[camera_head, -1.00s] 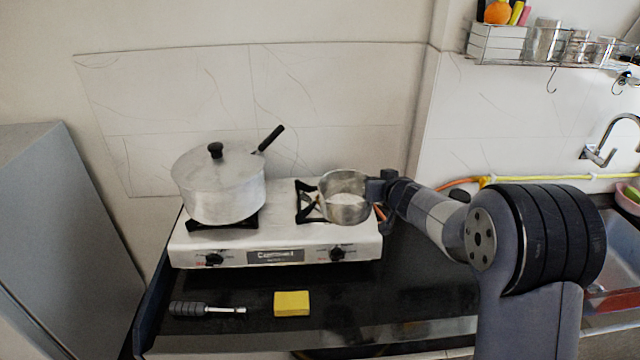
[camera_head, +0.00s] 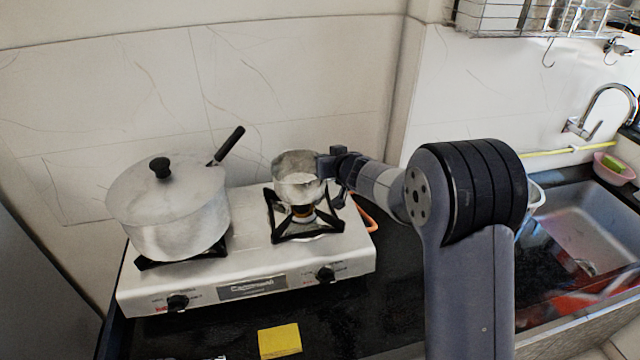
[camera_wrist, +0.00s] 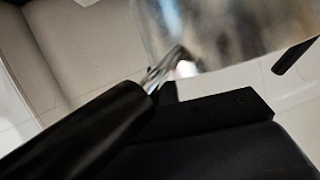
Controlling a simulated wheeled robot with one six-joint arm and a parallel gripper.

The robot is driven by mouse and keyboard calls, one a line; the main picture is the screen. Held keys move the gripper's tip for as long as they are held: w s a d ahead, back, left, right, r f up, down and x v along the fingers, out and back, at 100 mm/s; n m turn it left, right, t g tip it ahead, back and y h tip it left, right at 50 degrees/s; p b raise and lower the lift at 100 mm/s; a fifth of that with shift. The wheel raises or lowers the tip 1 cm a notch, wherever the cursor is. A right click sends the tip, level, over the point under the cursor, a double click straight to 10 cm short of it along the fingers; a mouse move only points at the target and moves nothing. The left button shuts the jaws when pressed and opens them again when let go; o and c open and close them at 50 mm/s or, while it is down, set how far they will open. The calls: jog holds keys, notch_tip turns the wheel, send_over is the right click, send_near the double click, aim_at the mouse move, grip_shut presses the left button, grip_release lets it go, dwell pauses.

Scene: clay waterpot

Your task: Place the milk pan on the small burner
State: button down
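The milk pan (camera_head: 298,178) is a small open metal pan, held roughly level over the right burner (camera_head: 304,226) of the white two-burner stove. A gap with the burner's centre shows beneath it, so it appears raised above the black grate. My gripper (camera_head: 336,163) is at the pan's right side, shut on its handle. The wrist view shows the shiny pan wall (camera_wrist: 235,30) and the dark handle (camera_wrist: 90,125) close up; the grip itself is partly hidden.
A large lidded pot (camera_head: 170,212) with a black knob stands on the left burner, its long handle pointing up right. A yellow sponge (camera_head: 280,341) lies on the black counter in front. The sink (camera_head: 590,220) is at right, and the tiled wall is behind.

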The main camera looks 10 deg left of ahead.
notch_tip(320, 180, down, 5)
jog(key=shift+r+b, duration=0.1)
jog(key=shift+b, duration=0.8)
jog(key=c, duration=1.7)
grip_release()
jog(key=v, duration=1.2)
jog(key=shift+s+b, duration=0.1)
jog(key=shift+b, duration=0.25)
